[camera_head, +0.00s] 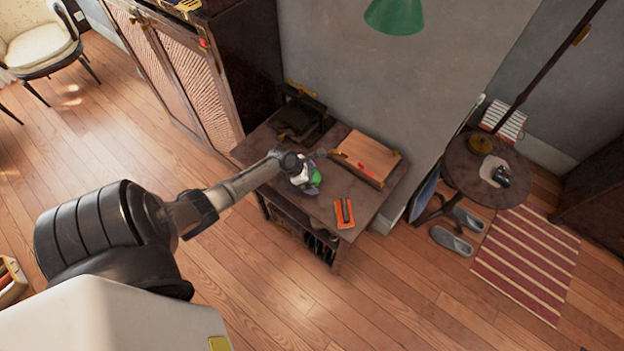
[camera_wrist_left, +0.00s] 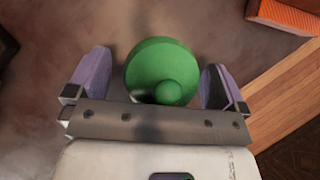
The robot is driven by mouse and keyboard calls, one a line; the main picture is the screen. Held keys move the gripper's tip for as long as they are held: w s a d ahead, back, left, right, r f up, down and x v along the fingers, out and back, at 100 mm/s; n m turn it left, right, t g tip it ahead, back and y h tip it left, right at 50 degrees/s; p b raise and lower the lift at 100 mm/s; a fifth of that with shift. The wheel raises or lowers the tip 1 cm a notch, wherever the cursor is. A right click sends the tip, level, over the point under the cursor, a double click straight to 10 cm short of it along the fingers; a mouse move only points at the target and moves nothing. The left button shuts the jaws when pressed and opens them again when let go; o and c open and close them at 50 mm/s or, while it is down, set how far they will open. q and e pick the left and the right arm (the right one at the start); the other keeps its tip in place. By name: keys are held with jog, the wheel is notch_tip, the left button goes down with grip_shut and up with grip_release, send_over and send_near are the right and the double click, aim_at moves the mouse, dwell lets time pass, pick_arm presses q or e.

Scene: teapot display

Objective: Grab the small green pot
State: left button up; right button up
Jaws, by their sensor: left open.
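The small green pot (camera_head: 316,177) stands on the dark wooden desk (camera_head: 374,206), partly hidden by my left gripper in the head view. In the left wrist view the green pot (camera_wrist_left: 150,62) shows from above, with a round knob on its lid. My left gripper (camera_wrist_left: 158,80) is open, with one purple-grey finger on each side of the pot. Small gaps show between the fingers and the pot. In the head view my left gripper (camera_head: 308,178) is over the desk at the pot. My right gripper is not in view.
An orange box (camera_head: 344,213) lies right of the pot, near the desk's front edge. A wooden box (camera_head: 366,157) with a red item on it sits behind. A dark stand (camera_head: 300,118) is at the back left. A green lamp shade (camera_head: 395,14) hangs above.

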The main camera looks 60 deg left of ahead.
pick_arm(q)
jog(key=shift+c, duration=0.2)
jog(key=c, duration=1.1)
jog(key=shift+o, duration=0.2)
jog(key=shift+r, duration=0.1)
